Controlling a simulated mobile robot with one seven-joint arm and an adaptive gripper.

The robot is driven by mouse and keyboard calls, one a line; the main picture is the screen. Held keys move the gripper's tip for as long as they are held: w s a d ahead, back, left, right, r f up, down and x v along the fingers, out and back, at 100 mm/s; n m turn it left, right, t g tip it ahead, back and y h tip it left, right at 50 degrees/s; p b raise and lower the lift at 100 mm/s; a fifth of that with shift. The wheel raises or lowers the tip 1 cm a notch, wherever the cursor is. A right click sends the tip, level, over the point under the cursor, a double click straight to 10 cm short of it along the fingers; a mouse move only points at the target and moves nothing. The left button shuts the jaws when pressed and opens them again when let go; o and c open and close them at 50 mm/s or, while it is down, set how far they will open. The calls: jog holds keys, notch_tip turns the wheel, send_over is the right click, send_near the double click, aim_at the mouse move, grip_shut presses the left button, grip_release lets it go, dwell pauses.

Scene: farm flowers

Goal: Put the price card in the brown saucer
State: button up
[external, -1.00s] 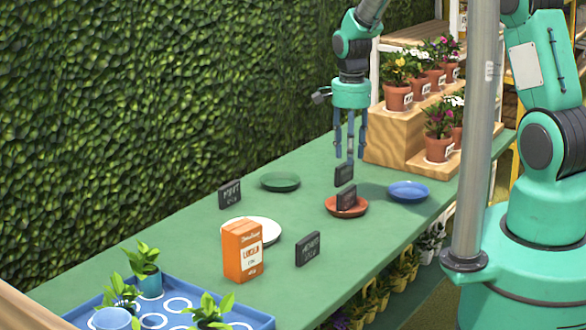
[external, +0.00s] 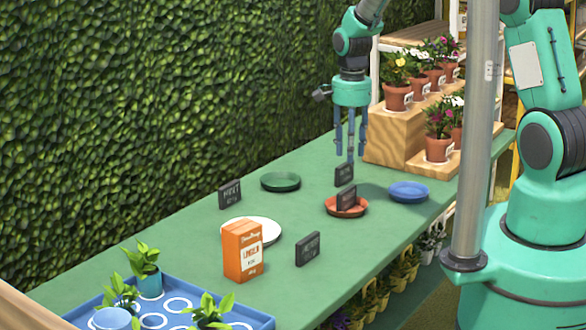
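The brown saucer (external: 333,212) is reddish-brown and stands on the green table. A dark price card (external: 347,199) stands upright inside it. A second dark price card (external: 344,175) stands just behind the saucer, apart from it. My gripper (external: 350,154) is above this second card, pointing down. Its fingers are spread, with no object visible between them. The fingertips look close to the top of the second card; I cannot tell whether they touch it. Two more dark cards stand on the table, one at the left (external: 230,195) and one at the front (external: 307,248).
A blue saucer (external: 408,192), a green saucer (external: 281,182) and a white plate (external: 265,229) surround the brown one. An orange box (external: 242,251) and a blue tray (external: 258,321) of plants stand in front. Wooden steps (external: 390,135) with flowerpots rise behind my gripper.

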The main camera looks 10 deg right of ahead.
jog(key=s+d+r+n+t, duration=0.1)
jog(key=s+d+r, duration=0.3)
jog(key=r, duration=0.5)
jog(key=s+d+r+n+t, duration=0.1)
jog(key=s+d+r+n, duration=0.2)
jog(key=r, duration=0.7)
jog(key=s+d+r+t, duration=0.1)
jog(key=s+d+r, duration=0.35)
jog(key=r, duration=0.45)
jog(key=s+d+r+n+t, duration=0.1)
jog(key=s+d+r, duration=0.2)
jog(key=s, duration=0.5)
jog(key=s+d+r+n, duration=0.2)
jog(key=s+d+r, duration=0.2)
jog(key=s, duration=0.4)
jog(key=s+d+r+n+t, duration=0.1)
jog(key=s+d+r+n, duration=0.1)
jog(key=s, duration=0.7)
jog(key=shift+d+r+t, duration=0.3)
jog(key=shift+d+r, duration=0.35)
jog(key=shift+r, duration=0.05)
